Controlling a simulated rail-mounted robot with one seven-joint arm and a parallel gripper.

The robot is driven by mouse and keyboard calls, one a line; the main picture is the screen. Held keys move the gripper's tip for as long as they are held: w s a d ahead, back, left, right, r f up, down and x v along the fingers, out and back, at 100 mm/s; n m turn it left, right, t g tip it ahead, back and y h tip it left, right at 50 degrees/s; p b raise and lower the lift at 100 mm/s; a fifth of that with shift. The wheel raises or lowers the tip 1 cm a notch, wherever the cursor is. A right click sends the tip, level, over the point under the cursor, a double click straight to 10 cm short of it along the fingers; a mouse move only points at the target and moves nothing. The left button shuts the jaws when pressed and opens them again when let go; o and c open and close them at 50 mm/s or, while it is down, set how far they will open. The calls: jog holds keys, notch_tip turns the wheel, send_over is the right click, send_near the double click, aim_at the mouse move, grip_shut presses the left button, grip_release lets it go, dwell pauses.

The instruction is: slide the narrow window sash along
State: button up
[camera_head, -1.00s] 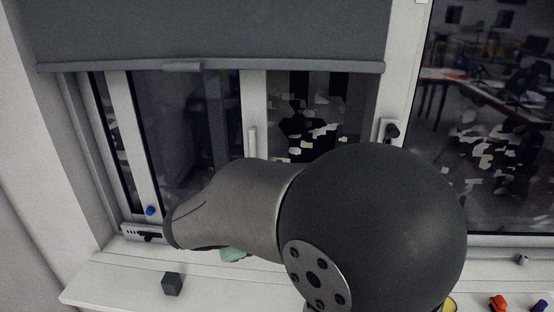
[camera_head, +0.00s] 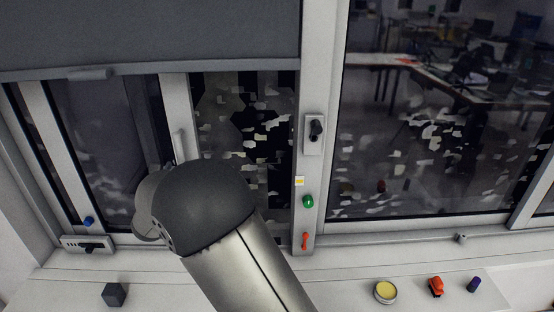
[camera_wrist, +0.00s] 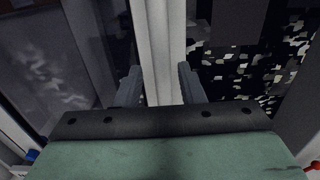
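The narrow window sash, a white frame with dark glass, is at the left in the head view; its right upright (camera_head: 176,105) carries a pale vertical bar handle (camera_head: 179,146). The space to its right shows a dark, patchy background. In the head view my arm hides my gripper and the lower part of this upright. In the wrist view my gripper (camera_wrist: 160,84) has its two grey fingers spread, one on each side of a white upright (camera_wrist: 155,45). Whether the fingers touch it I cannot tell.
A grey blind (camera_head: 150,35) hangs over the top. A black latch (camera_head: 316,130), green knob (camera_head: 308,201) and red lever (camera_head: 305,240) sit on the fixed post. A dark cube (camera_head: 114,295), yellow tin (camera_head: 385,292), orange toy (camera_head: 436,286) and purple cylinder (camera_head: 474,284) stand on the sill.

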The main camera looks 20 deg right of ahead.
aim_at(180, 162)
jog(key=x, duration=0.2)
jog(key=shift+w+d+r+p, duration=0.1)
jog(key=shift+w+d+p, duration=0.1)
jog(key=shift+w+p, duration=0.2)
jog(key=shift+w, duration=0.25)
jog(key=shift+c, duration=1.2)
jog(key=c, duration=0.5)
jog(key=shift+s+d+f+b, duration=0.1)
jog(key=shift+d+f+b, duration=0.2)
jog(key=shift+d+b, duration=0.15)
grip_shut()
grip_release()
jog(key=s+d+b, duration=0.2)
jog(key=d+b, duration=0.3)
jog(key=d, duration=0.3)
jog(key=s+d+b, duration=0.2)
jog(key=d+b, duration=0.4)
jog(key=d, duration=0.2)
jog(key=shift+s+d, duration=0.25)
jog(key=shift+s+d+r+b, duration=0.1)
jog(key=shift+s+d+b, duration=0.15)
jog(key=shift+d+b, duration=0.65)
jog(key=shift+d, duration=0.15)
